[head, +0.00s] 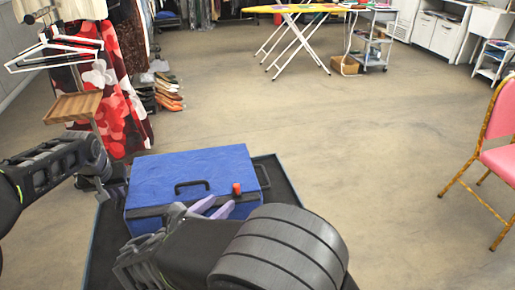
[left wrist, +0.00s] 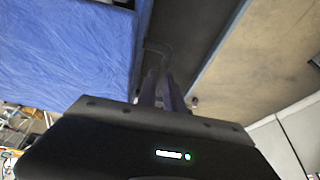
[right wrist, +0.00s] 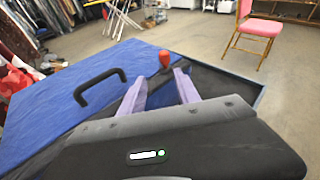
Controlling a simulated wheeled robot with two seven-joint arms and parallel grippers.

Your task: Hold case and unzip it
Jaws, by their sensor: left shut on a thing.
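A blue case (head: 195,172) lies on a dark, rimmed surface, with a black handle (head: 192,187) and a dark band along its near side. A red-orange zip pull (head: 236,188) stands at the right part of that band; it also shows in the right wrist view (right wrist: 165,61). My left gripper (left wrist: 162,88) is at the case's left side, its narrow fingers close together on a dark loop, seemingly a side handle (left wrist: 158,47). My right gripper (right wrist: 160,85) has its purple fingers apart and empty, with the pull just beyond the fingertips. The zip itself is not clearly visible.
The dark support (head: 283,200) has a raised rim and some bare room right of the case. A clothes rack with hangers (head: 55,50) and a wooden stand (head: 75,106) are at the left. A pink chair (head: 497,150) stands at the right.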

